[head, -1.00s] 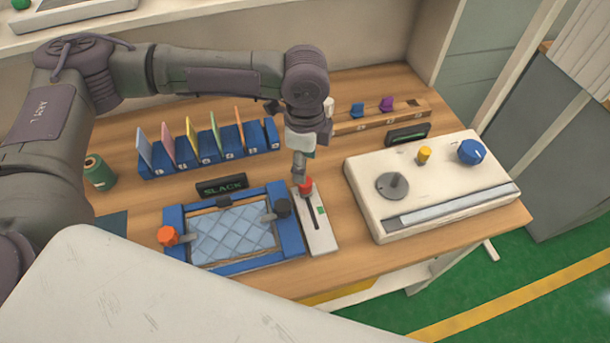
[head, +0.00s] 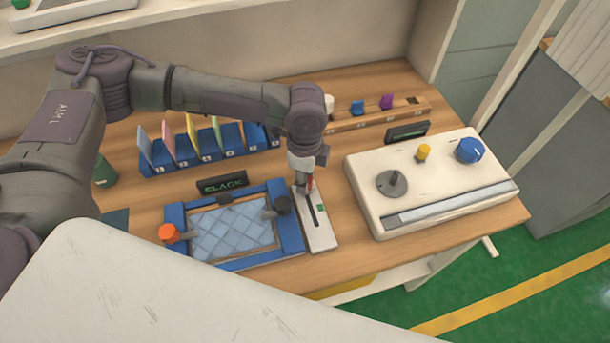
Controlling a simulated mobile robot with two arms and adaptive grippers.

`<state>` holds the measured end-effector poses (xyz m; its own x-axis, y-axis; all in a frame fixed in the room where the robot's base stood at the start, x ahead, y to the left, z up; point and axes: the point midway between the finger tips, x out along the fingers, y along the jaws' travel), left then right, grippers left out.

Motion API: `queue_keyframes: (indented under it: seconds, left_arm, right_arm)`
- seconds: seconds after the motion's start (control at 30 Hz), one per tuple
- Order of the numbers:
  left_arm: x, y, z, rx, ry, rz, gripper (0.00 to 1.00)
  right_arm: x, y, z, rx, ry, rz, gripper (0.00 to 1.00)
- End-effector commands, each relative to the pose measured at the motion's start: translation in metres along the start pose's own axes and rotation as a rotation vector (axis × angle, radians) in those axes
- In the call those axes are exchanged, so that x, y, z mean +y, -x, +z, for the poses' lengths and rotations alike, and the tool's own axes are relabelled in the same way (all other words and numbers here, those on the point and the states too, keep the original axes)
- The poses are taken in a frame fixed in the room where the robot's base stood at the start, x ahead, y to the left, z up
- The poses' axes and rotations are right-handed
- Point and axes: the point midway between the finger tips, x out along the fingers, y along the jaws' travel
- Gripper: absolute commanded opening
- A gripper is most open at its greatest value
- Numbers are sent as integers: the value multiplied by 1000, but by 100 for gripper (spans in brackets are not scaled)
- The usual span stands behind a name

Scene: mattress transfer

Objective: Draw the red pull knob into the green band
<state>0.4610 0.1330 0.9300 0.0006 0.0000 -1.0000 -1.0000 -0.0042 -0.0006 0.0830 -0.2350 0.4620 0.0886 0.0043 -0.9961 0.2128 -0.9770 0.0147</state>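The red pull knob (head: 309,183) is at the far end of the slot in a narrow white slider plate (head: 319,237). It is mostly hidden by my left gripper (head: 306,182), which points down over it from the far side. I cannot tell whether the fingers are closed on the knob. The green band (head: 322,208) is a small green mark beside the slot, nearer than the knob. My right gripper is not in view.
A blue frame (head: 290,236) with a quilted pad, an orange knob (head: 168,233) and a "SLACK" display (head: 222,183) sits left of the plate. A white console (head: 440,170) stands right. A blue rack (head: 215,170) with coloured cards is behind.

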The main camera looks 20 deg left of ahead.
Motion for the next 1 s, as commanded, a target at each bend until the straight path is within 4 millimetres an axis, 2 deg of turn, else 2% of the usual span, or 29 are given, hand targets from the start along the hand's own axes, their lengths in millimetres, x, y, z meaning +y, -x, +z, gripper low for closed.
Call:
queue_keyframes:
  seconds: [0.03, 0.1, 0.13, 0.37, 0.6, 0.7, 1.0]
  left_arm:
    - [0, 0, 0, 0, 0, 0, 14]
    - [0, 0, 0, 0, 0, 0, 3]
    - [0, 0, 0, 0, 0, 0, 0]
    - [1, 1, 0, 0, 0, 1, 0]
    - [30, 6, -19, 2, -3, 10, 0]
    - [40, 4, -26, 0, -2, 8, 0]
    - [44, 0, -29, 0, 0, 2, 0]
  right_arm:
    - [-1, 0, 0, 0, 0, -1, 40]
    - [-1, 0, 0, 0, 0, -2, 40]
    - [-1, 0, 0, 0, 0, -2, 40]
    - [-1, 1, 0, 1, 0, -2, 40]
    - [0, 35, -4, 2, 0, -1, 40]
    - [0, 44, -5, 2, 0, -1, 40]
    - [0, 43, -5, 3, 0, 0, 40]
